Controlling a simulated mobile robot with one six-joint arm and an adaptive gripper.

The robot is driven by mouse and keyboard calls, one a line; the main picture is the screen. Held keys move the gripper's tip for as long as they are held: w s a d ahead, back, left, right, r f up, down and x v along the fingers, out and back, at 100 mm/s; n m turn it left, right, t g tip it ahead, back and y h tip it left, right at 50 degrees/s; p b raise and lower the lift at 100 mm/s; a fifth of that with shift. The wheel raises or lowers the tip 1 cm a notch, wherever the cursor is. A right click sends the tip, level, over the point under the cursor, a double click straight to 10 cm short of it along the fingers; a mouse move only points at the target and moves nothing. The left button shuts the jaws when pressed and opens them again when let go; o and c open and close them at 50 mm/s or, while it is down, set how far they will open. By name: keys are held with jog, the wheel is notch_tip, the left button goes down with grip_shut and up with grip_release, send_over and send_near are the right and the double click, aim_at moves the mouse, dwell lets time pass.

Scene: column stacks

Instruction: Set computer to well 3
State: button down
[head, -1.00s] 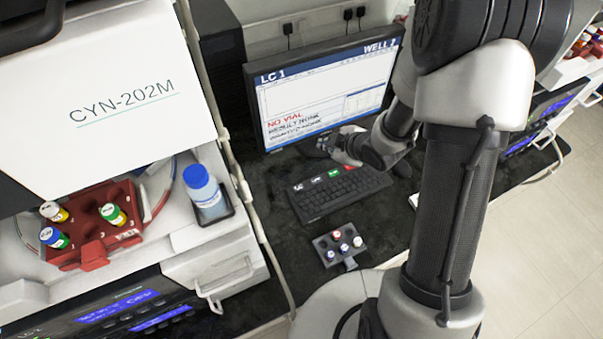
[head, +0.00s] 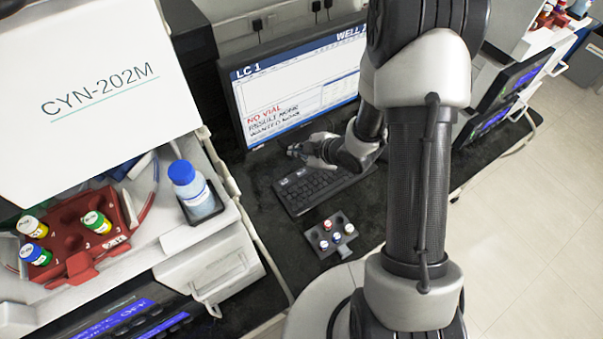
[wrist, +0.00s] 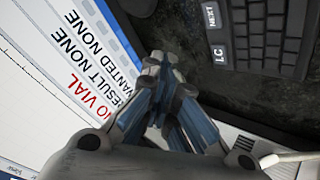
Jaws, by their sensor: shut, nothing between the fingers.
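The computer's monitor (head: 300,95) shows "LC 1" at top left and "WELL" at top right, where my arm hides the number. Its text reads "NO VIAL", "RESULT NONE" and "WANTED NONE"; this also shows on the screen in the wrist view (wrist: 60,60). The black keyboard (head: 318,192) lies in front of the monitor. The wrist view shows its "NEXT" key (wrist: 211,15) and "LC" key (wrist: 219,54). My gripper (head: 293,151) is shut and empty, above the keyboard's back edge, between screen and keys. Its closed fingers (wrist: 160,62) show in the wrist view. It hides part of the keyboard's top row.
A small grey rack (head: 331,237) with several capped vials stands in front of the keyboard. At left are a white CYN-202M machine (head: 100,110), a red vial tray (head: 115,235) and a blue-capped bottle (head: 195,190).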

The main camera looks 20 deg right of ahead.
aim_at(300, 175)
notch_tip(300, 175, down, 7)
jog(key=b, duration=0.5)
jog(key=shift+f, duration=0.1)
dwell(1.1)
jog(key=shift+f+b, duration=0.45)
jog(key=shift+b, duration=0.2)
jog(key=shift+f, duration=0.35)
dwell(0.3)
dwell(0.3)
jog(key=shift+r+p, duration=0.55)
jog(key=shift+r, duration=0.3)
notch_tip(300, 175, up, 5)
jog(key=p, duration=0.4)
